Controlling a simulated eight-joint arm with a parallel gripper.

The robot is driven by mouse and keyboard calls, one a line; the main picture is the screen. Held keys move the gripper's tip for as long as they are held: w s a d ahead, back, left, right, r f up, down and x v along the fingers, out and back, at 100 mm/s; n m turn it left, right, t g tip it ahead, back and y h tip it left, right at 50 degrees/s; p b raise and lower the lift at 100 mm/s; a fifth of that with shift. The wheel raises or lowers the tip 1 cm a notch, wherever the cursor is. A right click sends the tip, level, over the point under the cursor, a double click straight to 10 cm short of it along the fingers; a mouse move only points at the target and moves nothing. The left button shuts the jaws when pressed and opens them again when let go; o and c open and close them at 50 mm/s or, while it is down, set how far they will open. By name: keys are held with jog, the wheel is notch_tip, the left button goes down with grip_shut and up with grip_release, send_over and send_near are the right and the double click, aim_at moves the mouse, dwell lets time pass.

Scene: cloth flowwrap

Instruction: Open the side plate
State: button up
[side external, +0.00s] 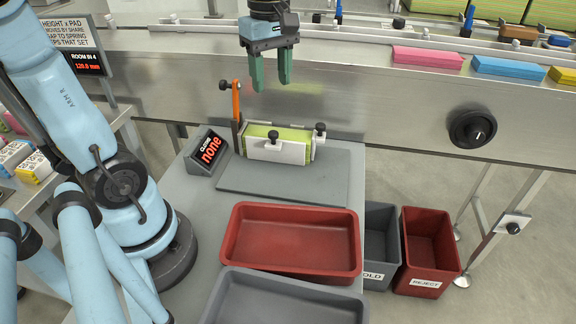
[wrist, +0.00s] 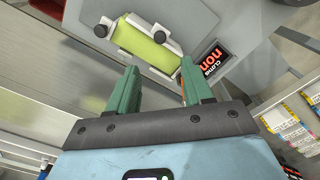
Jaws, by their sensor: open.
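My gripper (side external: 271,85) is open and empty, pointing down above and behind the small fixture, touching nothing. Its green fingers also show in the wrist view (wrist: 160,78). The fixture holds a yellow-green block (side external: 262,132) between light plates. A white front plate (side external: 285,153) with a black knob (side external: 273,138) stands against the block's near face. A narrow side plate (side external: 314,147) with another black knob (side external: 320,128) stands upright at the right end, close to the block. An orange upright (side external: 236,103) with a black knob stands at the left end. In the wrist view the block (wrist: 143,45) lies ahead of the fingers.
A display (side external: 208,150) reading "none" stands left of the fixture. A grey mat (side external: 285,182) in front is bare. Red (side external: 290,270) and grey (side external: 290,300) trays lie nearer. A conveyor wall (side external: 380,105) runs behind, carrying coloured packs at right.

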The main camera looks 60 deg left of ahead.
aim_at(273, 132)
notch_tip(273, 132, down, 12)
jog(key=shift+r, duration=0.1)
dwell(0.5)
grip_shut()
dwell(0.4)
